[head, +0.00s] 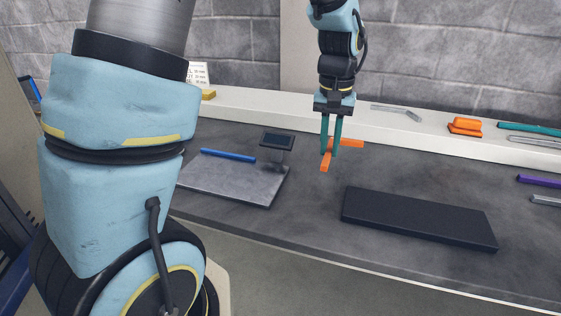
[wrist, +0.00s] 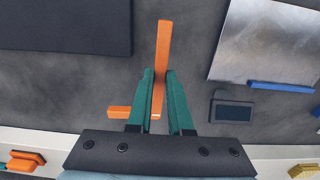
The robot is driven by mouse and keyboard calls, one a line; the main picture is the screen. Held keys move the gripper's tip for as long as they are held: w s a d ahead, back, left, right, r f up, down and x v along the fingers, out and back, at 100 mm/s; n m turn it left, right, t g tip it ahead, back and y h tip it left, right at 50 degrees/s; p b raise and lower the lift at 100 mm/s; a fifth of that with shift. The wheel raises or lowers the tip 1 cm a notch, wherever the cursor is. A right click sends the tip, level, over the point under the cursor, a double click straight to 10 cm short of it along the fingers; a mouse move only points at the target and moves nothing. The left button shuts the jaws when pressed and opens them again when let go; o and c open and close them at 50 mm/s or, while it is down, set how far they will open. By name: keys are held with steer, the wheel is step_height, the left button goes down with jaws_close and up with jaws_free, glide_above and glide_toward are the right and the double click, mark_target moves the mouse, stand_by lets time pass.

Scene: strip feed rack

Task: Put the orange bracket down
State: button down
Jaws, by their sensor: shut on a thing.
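The orange bracket (head: 346,143) is L-shaped and sits between the green fingers of my gripper (head: 329,153). In the wrist view the gripper (wrist: 160,90) is shut on the bracket (wrist: 163,50). Its long leg points away from the palm, and its short leg sticks out to the left, partly hidden behind the left finger. The gripper points down over the dark grey worktop (head: 315,207), between the metal plate and the black slab. I cannot tell whether the bracket touches the worktop.
A black slab (head: 418,218) lies to the right. To the left is a metal plate (head: 235,183) with a blue bar (head: 228,155) on it and a small display (head: 278,140) beside it. Orange pieces (head: 465,126) and several strips lie along the back right. Bare worktop surrounds the bracket.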

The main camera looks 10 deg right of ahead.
mark_target(324, 189)
step_height(324, 189, down, 10)
steer(key=shift+r+p, duration=0.2)
steer(key=shift+p, duration=0.65)
steer(key=shift+f, duration=0.15)
steer(key=c, duration=0.8)
jaws_free()
steer(key=shift+c, duration=0.2)
